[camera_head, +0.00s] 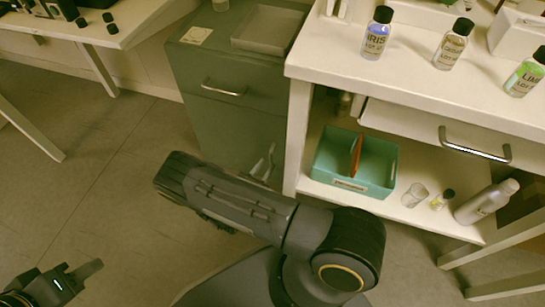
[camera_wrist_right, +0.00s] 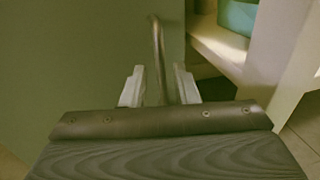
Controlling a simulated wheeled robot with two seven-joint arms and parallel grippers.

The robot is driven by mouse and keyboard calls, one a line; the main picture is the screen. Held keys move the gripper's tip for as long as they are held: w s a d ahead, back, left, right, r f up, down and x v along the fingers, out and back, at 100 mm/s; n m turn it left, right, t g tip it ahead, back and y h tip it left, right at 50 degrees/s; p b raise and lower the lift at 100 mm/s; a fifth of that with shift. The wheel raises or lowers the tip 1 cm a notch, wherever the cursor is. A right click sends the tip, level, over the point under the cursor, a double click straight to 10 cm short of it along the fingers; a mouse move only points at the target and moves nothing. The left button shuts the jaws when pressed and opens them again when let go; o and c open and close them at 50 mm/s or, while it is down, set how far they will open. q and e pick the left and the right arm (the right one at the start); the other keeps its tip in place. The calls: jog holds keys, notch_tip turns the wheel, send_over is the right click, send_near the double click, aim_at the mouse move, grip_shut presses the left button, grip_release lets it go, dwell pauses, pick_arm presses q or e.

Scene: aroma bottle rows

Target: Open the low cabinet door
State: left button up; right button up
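The low grey-green cabinet (camera_head: 237,45) stands left of the white desk. Its door (camera_head: 228,135) is below a drawer with a horizontal metal handle (camera_head: 225,90), and looks closed. In the right wrist view a vertical bar handle (camera_wrist_right: 157,45) stands out from the door. My right gripper (camera_wrist_right: 160,82) is open, with one pale finger on each side of the bar and gaps showing. In the head view the right gripper (camera_head: 264,163) is at the door's right side, partly hidden by my arm. My left gripper (camera_head: 75,279) is at the lower left, away from the cabinet; its opening is unclear.
The white desk (camera_head: 330,66) holds several labelled bottles. Its lower shelf (camera_head: 375,207) holds a teal bin (camera_head: 380,170), a glass (camera_head: 415,195) and a silver bottle (camera_head: 486,202). The desk leg stands close right of the door. Floor (camera_head: 110,160) left of the cabinet is clear.

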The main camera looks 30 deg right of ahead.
aim_at(271, 159)
jog(key=shift+b+x, duration=0.4)
jog(key=shift+x, duration=1.9)
jog(key=shift+c, duration=0.5)
grip_shut()
